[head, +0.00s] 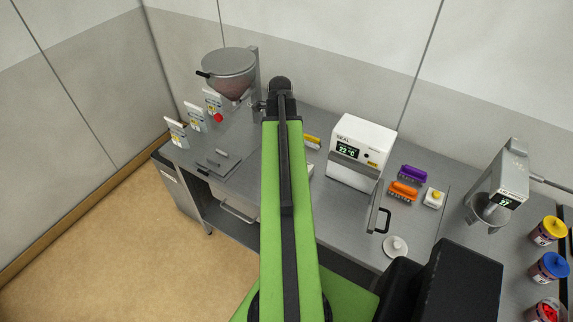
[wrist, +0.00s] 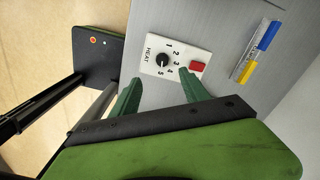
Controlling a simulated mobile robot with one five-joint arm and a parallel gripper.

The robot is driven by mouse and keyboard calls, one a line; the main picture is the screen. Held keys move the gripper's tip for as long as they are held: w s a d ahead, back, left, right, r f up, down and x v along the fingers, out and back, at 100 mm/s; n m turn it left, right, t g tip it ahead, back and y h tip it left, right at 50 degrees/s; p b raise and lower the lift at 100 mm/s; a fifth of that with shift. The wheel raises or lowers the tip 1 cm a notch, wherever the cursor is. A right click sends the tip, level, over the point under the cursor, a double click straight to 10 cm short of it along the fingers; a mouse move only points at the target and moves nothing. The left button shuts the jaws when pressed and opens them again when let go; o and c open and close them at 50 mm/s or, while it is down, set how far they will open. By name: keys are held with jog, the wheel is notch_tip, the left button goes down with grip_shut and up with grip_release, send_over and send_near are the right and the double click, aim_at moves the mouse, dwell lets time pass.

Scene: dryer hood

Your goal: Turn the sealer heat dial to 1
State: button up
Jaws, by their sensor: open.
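The heat dial (wrist: 163,61) is a round black knob on a white panel (wrist: 150,68) marked HEAT, with numbers 1 to 5 around its side. Its pointer is too small to read with certainty. A red button (wrist: 197,67) sits on the same panel beside the numbers. My gripper (wrist: 160,79) is open and empty in the wrist view, its two green fingers apart. The fingertips lie just short of the panel in the picture, one toward each side of the dial; no contact shows. In the head view my green arm hides the gripper and the dial.
A white box marked SEAL (head: 364,140) with a lit display stands right of my arm. A hopper (head: 228,68) stands left. Purple (head: 413,173) and orange (head: 403,190) pieces lie right of the box. A blue and yellow bar (wrist: 258,50) lies beyond the panel.

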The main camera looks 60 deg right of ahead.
jog(key=shift+m, duration=0.4)
jog(key=f+b, duration=0.5)
jog(key=b, duration=0.1)
jog(key=f+b, duration=0.6)
jog(key=s+d+f+b, duration=0.1)
jog(key=f+b, duration=0.4)
jog(key=f, duration=0.1)
jog(key=shift+f+b, duration=0.2)
jog(key=shift+b, duration=0.2)
jog(key=shift+r, duration=0.1)
jog(key=shift+c, duration=0.3)
